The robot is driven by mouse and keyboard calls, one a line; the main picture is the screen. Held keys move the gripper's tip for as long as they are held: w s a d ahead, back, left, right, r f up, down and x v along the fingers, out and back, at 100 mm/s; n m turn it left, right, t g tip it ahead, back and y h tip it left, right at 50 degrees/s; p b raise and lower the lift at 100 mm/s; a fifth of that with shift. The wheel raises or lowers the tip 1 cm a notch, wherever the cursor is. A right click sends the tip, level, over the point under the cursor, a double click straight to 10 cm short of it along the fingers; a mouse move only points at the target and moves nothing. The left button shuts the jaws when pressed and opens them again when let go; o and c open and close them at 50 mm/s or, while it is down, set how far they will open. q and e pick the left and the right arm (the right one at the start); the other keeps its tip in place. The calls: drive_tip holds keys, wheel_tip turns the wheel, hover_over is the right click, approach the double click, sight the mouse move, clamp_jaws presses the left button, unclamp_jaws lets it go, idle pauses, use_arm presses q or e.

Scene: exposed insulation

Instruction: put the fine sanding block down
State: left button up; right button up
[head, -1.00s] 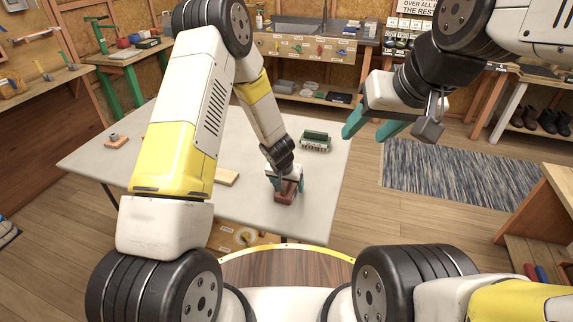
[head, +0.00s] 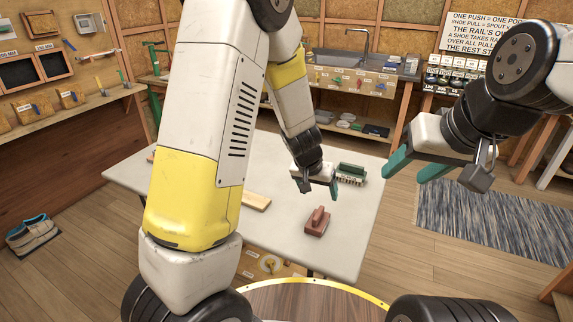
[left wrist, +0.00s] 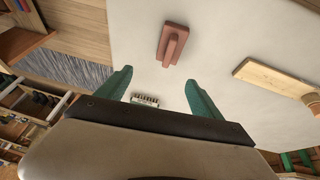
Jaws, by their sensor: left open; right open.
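The sanding block (head: 317,221), reddish-brown with a raised handle, rests on the pale table (head: 345,255) near its front right part. It also shows in the left wrist view (left wrist: 172,45), beyond my fingertips and apart from them. My left gripper (head: 320,190) is open and empty just behind the block in the head view. Its green fingers (left wrist: 160,85) are spread in the left wrist view with nothing between them. My right gripper (head: 415,168) is open and empty, raised in the air at the right.
A green brush (head: 351,173) lies on the table behind the block. A wooden piece (head: 256,201) lies to the left, partly hidden by my left arm in the head view. Bare table surrounds the block. A grey rug (head: 490,220) covers the floor at right.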

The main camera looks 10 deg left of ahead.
use_arm(q)
drive_tip(key=s+a+r+n+h, duration=0.1)
drive_tip(key=s+a+r, duration=0.2)
drive_tip(key=s+r, duration=0.6)
drive_tip(key=s+a+r+h, duration=0.1)
drive_tip(key=s+a+r, duration=0.3)
drive_tip(key=r, duration=0.8)
drive_tip(key=s+a+r+n+t+y, duration=0.1)
drive_tip(key=s+a+r+y, duration=0.1)
drive_tip(key=s+a, duration=0.4)
drive_tip(key=s+r, duration=0.1)
drive_tip(key=s, duration=0.2)
drive_tip(key=shift+s+a+n+t, duration=0.25)
drive_tip(key=shift+s+n+t, duration=0.05)
drive_tip(key=shift+t, duration=0.1)
drive_tip(key=shift+r, duration=0.1)
